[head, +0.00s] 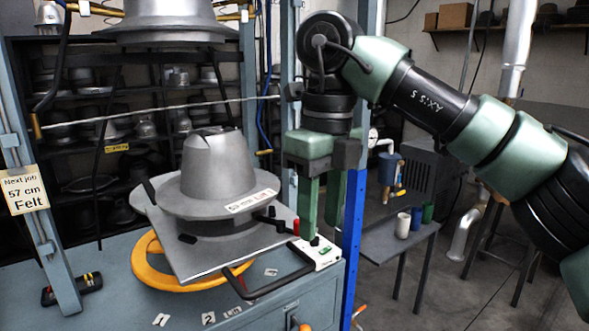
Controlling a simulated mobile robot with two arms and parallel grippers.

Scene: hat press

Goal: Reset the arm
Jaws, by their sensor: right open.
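My right gripper (321,222) points straight down at the right front of the hat press, with its arm coming in from the right. Its two green fingers are apart and I see nothing between them. The fingertips hang close to a white control box (324,256) with a green button; I cannot tell whether they touch it. A grey metal hat mould (222,175) with a label on its brim sits on a tilted-looking square plate (190,262). My left gripper is not in view.
The upper press head (165,20) hangs above the mould. A yellow handwheel (150,272) lies under the plate. A black handle (262,292) juts out in front. A blue upright (353,215) stands beside my gripper. A side table (380,238) holds cups at the right.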

